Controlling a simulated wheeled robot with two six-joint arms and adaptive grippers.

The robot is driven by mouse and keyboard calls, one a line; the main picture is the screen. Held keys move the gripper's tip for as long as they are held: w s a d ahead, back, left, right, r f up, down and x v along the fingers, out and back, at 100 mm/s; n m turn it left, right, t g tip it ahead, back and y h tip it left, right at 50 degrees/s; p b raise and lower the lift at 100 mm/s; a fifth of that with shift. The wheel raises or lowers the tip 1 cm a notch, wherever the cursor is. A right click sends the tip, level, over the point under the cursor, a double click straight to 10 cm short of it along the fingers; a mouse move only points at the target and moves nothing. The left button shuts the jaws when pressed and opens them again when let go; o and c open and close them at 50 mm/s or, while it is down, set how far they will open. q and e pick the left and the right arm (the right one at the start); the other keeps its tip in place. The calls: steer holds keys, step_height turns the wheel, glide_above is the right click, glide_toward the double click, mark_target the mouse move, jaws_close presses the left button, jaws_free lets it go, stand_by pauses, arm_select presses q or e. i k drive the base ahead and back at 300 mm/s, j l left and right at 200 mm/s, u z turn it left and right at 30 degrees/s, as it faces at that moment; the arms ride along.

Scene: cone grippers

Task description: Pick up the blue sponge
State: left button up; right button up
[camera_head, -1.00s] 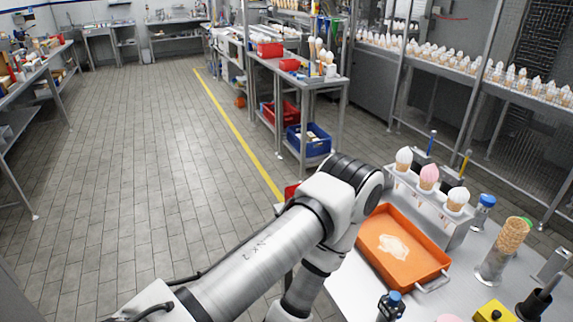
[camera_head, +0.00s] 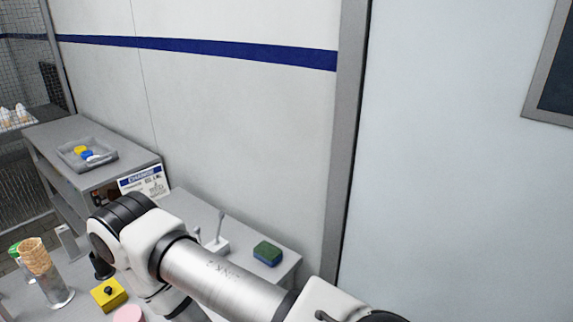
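A block that looks like a sponge (camera_head: 267,252), with a green top and bluish lower side, lies on the grey table right of centre in the head view. A small blue item (camera_head: 86,154) lies in a grey tray (camera_head: 70,163) at the left, beside a yellow one (camera_head: 80,149) and a white one; I cannot tell whether these are sponges. My arm comes in from the lower right and crosses in front of the table. Neither gripper shows in the view.
The tray stands on a grey cabinet (camera_head: 140,164) with a sign (camera_head: 145,183) by it. A white holder with upright handles (camera_head: 217,245) stands left of the green-and-blue block. A waffle cone (camera_head: 34,257) and a yellow box (camera_head: 109,294) stand lower left. Walls close off the back and right.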

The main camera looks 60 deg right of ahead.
mark_target(266, 252)
steer(key=z, duration=1.85)
steer(key=u, duration=1.5)
steer(key=z, duration=1.5)
steer(key=j+z, duration=0.2)
steer(key=z, duration=0.2)
steer(key=k+j+z, duration=0.15)
steer(key=z, duration=0.2)
steer(key=k+j+z, duration=0.1)
steer(key=z, duration=0.3)
steer(key=j, duration=0.1)
